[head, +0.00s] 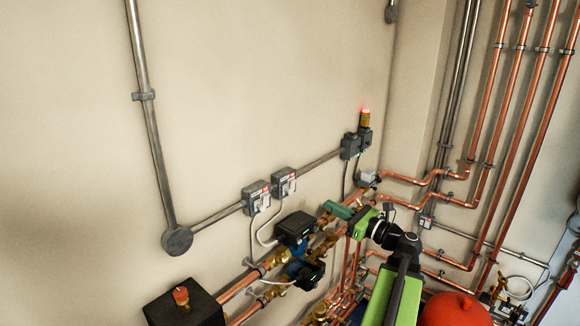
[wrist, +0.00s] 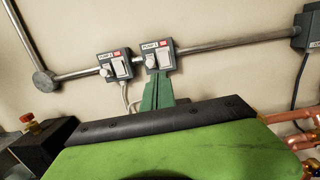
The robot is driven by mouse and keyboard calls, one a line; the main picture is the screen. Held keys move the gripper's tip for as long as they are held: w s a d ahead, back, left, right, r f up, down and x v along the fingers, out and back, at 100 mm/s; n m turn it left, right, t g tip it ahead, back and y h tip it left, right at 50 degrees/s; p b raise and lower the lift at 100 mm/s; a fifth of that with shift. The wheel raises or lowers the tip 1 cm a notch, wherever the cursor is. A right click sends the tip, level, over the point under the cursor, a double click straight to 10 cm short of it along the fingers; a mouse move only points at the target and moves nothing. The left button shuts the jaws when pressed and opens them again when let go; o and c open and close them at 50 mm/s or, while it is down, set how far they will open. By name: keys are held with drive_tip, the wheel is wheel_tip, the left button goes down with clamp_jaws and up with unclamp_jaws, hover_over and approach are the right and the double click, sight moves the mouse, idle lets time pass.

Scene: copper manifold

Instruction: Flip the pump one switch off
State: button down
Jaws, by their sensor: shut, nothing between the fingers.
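I cannot tell which way either rocker is tipped. My gripper (wrist: 158,76) is shut and empty, its green fingertips overlapping the right box's lower edge in the wrist view. In the head view my gripper (head: 327,206) is right of both boxes.
Black pump heads (head: 294,228) and copper pipes (head: 240,285) lie below the boxes. A grey box with a lit red beacon (head: 365,118) is further right. A round conduit junction (head: 177,240) is at left. A red vessel (head: 455,309) stands at lower right. The wall above is clear.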

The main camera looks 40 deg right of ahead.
sight(294, 181)
drive_tip(key=shift+s+d+r+m+h, duration=0.3)
drive_tip(key=shift+s+d+r+h, duration=0.1)
drive_tip(key=shift+s+r, duration=0.1)
drive_tip(key=w, duration=0.4)
drive_tip(key=w+a+r+p, duration=0.1)
drive_tip(key=w, duration=0.9)
drive_tip(key=shift+a+r, duration=0.15)
drive_tip(key=shift+r, duration=0.1)
